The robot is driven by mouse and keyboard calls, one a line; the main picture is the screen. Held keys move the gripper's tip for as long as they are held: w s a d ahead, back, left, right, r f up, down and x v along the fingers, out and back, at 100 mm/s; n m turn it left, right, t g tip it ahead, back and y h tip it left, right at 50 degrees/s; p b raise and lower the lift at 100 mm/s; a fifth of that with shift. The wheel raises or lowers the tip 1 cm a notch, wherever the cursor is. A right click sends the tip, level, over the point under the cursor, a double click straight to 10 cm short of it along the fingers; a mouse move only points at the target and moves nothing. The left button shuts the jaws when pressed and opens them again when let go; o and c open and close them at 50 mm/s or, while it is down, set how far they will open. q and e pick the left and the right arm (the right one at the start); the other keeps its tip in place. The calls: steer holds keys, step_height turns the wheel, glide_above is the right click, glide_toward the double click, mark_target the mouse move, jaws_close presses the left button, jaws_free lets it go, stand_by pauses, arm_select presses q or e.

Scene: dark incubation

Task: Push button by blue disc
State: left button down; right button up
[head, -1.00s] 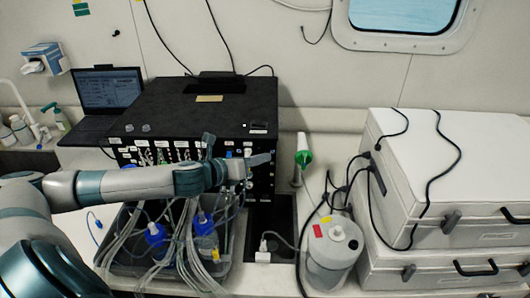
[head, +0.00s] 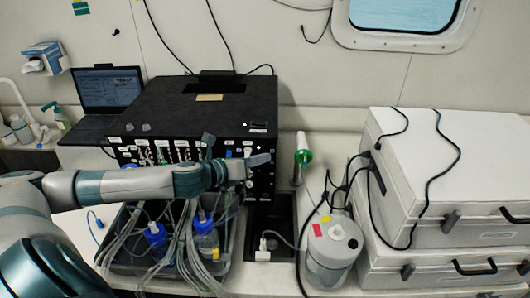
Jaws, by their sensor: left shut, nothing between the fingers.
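The black incubation box (head: 205,105) stands on the bench at centre. Its front panel carries rows of switches, ports and labels. A small blue spot (head: 229,154), perhaps the blue disc, shows on the panel's right part, just above my left gripper. A small pale fitting (head: 248,151) is to its right. I cannot tell which part is the button. My left gripper (head: 266,159) is shut and empty, reaching from the left across the panel's front, its tip near the right edge. It hides part of the panel. I cannot tell whether it touches. My right gripper is not in view.
A grey tray (head: 237,252) with blue-capped bottles (head: 205,240) and many tubes lies below my left arm. A white canister (head: 331,262) and green-ended tube (head: 303,157) stand right of the box. White cases (head: 450,165) fill the right. A laptop (head: 105,92) stands left.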

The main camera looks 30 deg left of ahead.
arm_select(q)
steer(key=shift+s+d, duration=0.15)
steer(key=shift+s, duration=0.1)
steer(key=s+d, duration=0.2)
steer(key=s, duration=0.1)
steer(key=s+d, duration=0.1)
steer(key=s, duration=0.1)
stand_by(0.8)
